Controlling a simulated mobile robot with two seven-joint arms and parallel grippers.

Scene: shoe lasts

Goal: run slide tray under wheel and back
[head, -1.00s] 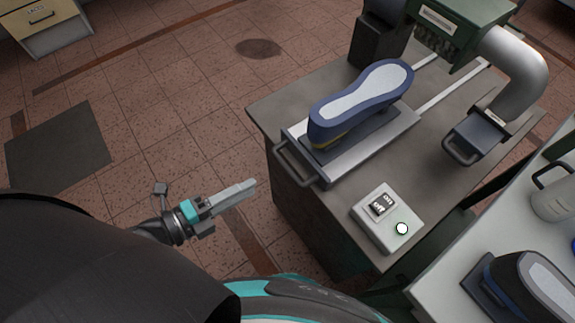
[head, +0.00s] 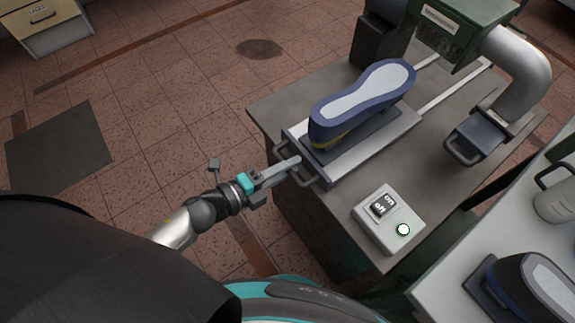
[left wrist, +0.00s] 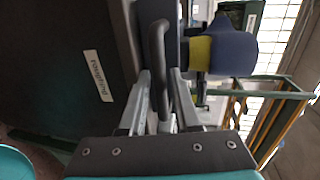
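The slide tray (head: 372,158) is a flat grey metal plate on rails on the machine bench. It carries a blue shoe last with a pale sole (head: 362,98), sole up. A dark bar handle (head: 309,181) sticks out of the tray's near-left end. My left gripper (head: 296,161) is at this handle. In the left wrist view, the handle (left wrist: 157,45) runs between the two fingers of my left gripper (left wrist: 161,75), which stand apart with a small gap. The wheel is not clearly seen; the green machine housing (head: 462,30) stands at the rails' far end. My right gripper is out of view.
A switch box (head: 388,220) with on/off rocker and lit green button sits on the bench's near corner. A grey duct (head: 517,65) and a small handled drawer (head: 474,139) are at the right. Another last (head: 540,285) stands on the right-hand table. Floor at left is open.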

